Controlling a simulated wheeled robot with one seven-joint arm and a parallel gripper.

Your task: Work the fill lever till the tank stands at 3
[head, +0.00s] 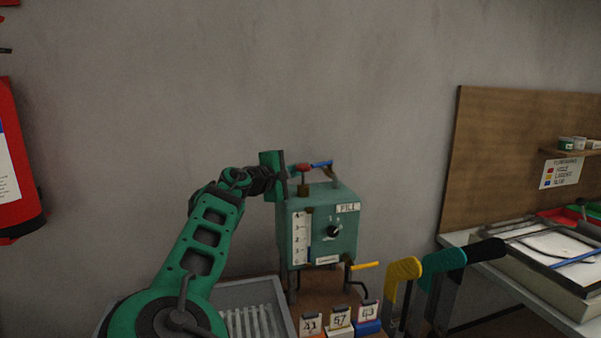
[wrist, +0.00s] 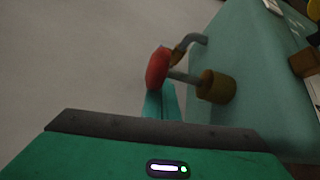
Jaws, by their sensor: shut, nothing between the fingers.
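The tank (head: 345,235) is a teal box on legs against the wall, with a FILL label (head: 348,208) at its upper right front. A white numbered gauge (head: 300,238) runs down its left front; its level is too small to read surely. On top are a red-knobbed lever (head: 302,168) and a blue-handled lever (head: 321,164). A yellow-handled lever (head: 364,266) is at lower right. My gripper (head: 284,175) is shut and empty beside the red knob. In the wrist view its fingers (wrist: 160,102) reach close to the red knob (wrist: 158,68); contact is unclear.
A grey ribbed tray (head: 250,315) lies below my arm. Numbered blocks (head: 339,318) stand before the tank. Yellow (head: 403,268) and teal-and-black (head: 445,262) handles stand to the right. A bench with a framed screen (head: 555,245) is at far right. Bare wall is above.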

